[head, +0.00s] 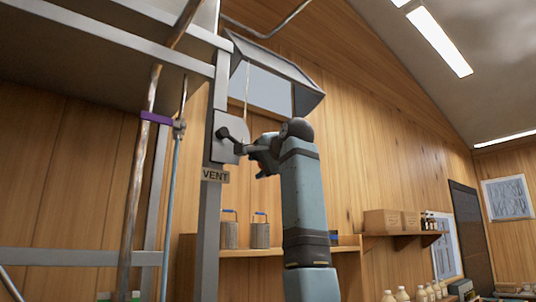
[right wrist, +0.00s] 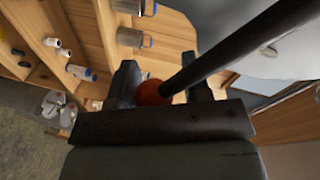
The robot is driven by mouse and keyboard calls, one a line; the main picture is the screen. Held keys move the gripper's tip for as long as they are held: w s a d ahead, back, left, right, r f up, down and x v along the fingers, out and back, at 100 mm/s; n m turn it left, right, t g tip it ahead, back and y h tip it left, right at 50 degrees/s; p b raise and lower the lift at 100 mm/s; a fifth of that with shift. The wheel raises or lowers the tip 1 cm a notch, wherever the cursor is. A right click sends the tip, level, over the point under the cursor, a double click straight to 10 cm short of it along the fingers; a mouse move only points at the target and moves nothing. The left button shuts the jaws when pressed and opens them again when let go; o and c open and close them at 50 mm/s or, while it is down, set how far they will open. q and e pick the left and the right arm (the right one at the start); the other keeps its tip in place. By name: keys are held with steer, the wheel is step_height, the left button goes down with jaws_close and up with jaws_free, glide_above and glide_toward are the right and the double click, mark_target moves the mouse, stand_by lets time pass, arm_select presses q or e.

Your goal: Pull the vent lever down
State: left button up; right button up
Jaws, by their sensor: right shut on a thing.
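The vent lever (head: 236,145) is a dark rod on a light plate (head: 221,152) fixed to a grey post, just above a VENT sign (head: 215,175). In the head view it slopes slightly down to the right from its pivot. My right gripper (head: 257,158) is at the lever's outer end. The fingers partly hide the knob. My left gripper is not in view.
A grey-framed vent hatch (head: 300,75) is above, with a thin cord (head: 247,85) hanging from it. A pipe (head: 140,170) with a purple band stands left. Metal cans (head: 260,233) stand on a wooden shelf (head: 265,251) below; boxes (head: 390,221) sit on another shelf right.

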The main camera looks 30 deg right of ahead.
steer(key=shift+a+f+m+b, duration=0.2)
steer(key=shift+a+f+m, duration=0.1)
steer(key=shift+f+m, duration=0.2)
steer(key=shift+a+f+m+b, duration=0.2)
steer(key=shift+a+f+m, duration=0.15)
steer(key=shift+f, duration=0.2)
steer(key=o, duration=1.2)
steer(key=shift+o, duration=0.2)
steer(key=shift+r, duration=0.1)
steer(key=shift+d, duration=0.1)
